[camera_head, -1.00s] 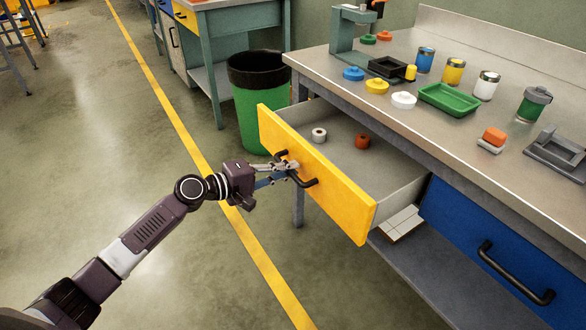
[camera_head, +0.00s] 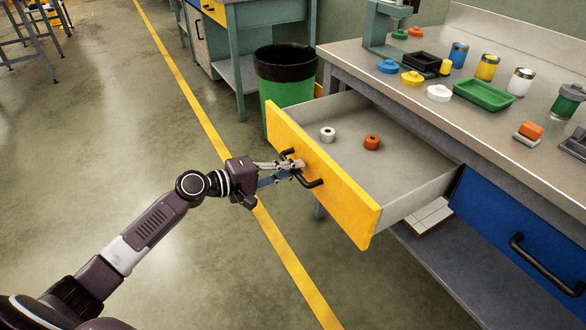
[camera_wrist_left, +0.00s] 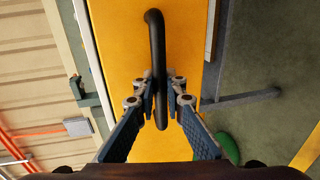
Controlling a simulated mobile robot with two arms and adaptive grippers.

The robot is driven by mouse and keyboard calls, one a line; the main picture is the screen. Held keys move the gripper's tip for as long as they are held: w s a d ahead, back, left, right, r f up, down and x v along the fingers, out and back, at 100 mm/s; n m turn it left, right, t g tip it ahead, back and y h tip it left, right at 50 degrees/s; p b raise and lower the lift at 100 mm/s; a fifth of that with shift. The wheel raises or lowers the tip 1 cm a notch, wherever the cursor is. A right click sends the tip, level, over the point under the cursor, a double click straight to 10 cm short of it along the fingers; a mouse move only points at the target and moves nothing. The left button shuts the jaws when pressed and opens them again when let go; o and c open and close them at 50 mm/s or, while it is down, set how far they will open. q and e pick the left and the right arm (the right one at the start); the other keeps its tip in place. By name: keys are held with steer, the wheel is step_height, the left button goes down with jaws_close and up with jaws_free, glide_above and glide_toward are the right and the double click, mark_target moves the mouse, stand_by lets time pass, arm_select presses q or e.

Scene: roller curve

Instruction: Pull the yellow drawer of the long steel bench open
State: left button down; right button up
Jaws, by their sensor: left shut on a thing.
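The yellow drawer (camera_head: 325,182) of the long steel bench (camera_head: 400,68) stands well open, its grey inside showing. My left gripper (camera_head: 296,168) is shut on the drawer's black handle (camera_head: 312,182). In the left wrist view the fingers (camera_wrist_left: 158,92) close on both sides of the black handle (camera_wrist_left: 155,40), in front of the yellow drawer front (camera_wrist_left: 120,60). My right gripper is not in view.
A green bin (camera_head: 288,85) with a black liner stands behind the drawer. A shut blue drawer (camera_head: 490,220) is to the right. Jars, lids and a green tray (camera_head: 484,95) stand on the bench top. The floor left of the drawer is clear.

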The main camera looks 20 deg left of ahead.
arm_select(q)
steer(key=c, duration=2)
jaws_free()
steer(key=v, duration=1.2)
steer(key=shift+f, duration=0.1)
